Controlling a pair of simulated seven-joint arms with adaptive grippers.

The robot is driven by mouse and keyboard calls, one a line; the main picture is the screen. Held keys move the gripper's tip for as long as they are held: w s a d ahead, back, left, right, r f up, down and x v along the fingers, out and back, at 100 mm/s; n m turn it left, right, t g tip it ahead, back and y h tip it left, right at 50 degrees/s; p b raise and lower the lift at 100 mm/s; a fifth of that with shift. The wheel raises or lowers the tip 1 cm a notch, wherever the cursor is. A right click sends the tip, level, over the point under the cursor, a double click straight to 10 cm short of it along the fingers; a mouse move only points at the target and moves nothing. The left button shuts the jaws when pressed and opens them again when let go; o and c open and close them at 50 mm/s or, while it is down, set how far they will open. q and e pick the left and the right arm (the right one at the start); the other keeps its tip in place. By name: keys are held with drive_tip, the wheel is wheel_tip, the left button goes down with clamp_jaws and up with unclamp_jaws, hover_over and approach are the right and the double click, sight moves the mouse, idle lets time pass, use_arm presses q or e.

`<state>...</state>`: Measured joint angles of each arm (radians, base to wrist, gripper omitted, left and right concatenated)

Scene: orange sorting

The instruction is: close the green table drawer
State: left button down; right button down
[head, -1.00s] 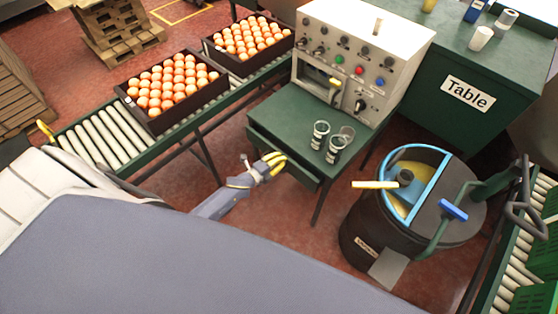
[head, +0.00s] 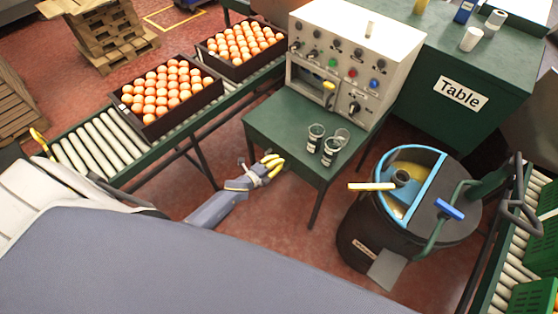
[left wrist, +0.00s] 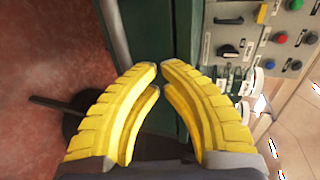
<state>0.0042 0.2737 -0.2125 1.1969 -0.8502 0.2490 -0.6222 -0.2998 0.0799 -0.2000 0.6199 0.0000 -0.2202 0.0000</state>
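The green table (head: 285,127) stands in the middle of the head view. Its drawer front (head: 303,171) looks about flush with the table edge, and no open drawer interior shows. My left gripper (head: 276,163) is just in front of this edge, with its yellow fingers pointing at it. In the left wrist view the left gripper (left wrist: 159,66) has its fingertips nearly together with nothing between them. The green front (left wrist: 150,30) lies beyond the tips there. Whether the tips touch it I cannot tell. My right gripper is not in view.
A control box (head: 350,60) and several small glasses (head: 330,148) stand on the table. A black drum (head: 375,235) with a blue rim is to the right. A roller conveyor (head: 95,145) with crates of oranges (head: 150,130) runs behind my left arm.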

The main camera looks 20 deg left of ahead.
use_arm(q)
drive_tip(key=v, duration=1.2)
drive_tip(key=shift+s+a+f, duration=0.15)
drive_tip(key=shift+s+f, duration=0.1)
drive_tip(key=s+a+f+n+g+y, duration=0.25)
drive_tip(key=s+f+n, duration=0.35)
drive_tip(key=s+f, duration=0.5)
drive_tip(key=s+a+f+n+g+y, duration=0.2)
drive_tip(key=s+a+f+n+g, duration=0.35)
drive_tip(key=f, duration=0.85)
drive_tip(key=s+d+f+n+g, duration=0.1)
drive_tip(key=s+d+f+n, duration=0.1)
drive_tip(key=s, duration=0.6)
drive_tip(key=s+d+f+n+g, duration=0.2)
drive_tip(key=s+d+f, duration=0.3)
drive_tip(key=s, duration=0.4)
drive_tip(key=s+d+f+n+g, duration=0.1)
drive_tip(key=s+d+f, duration=0.3)
drive_tip(key=s, duration=0.5)
drive_tip(key=shift+s+d+n+g, duration=0.2)
drive_tip(key=shift+d+n+g, duration=0.1)
drive_tip(key=shift+d+n, duration=0.35)
drive_tip(key=shift+f, duration=0.1)
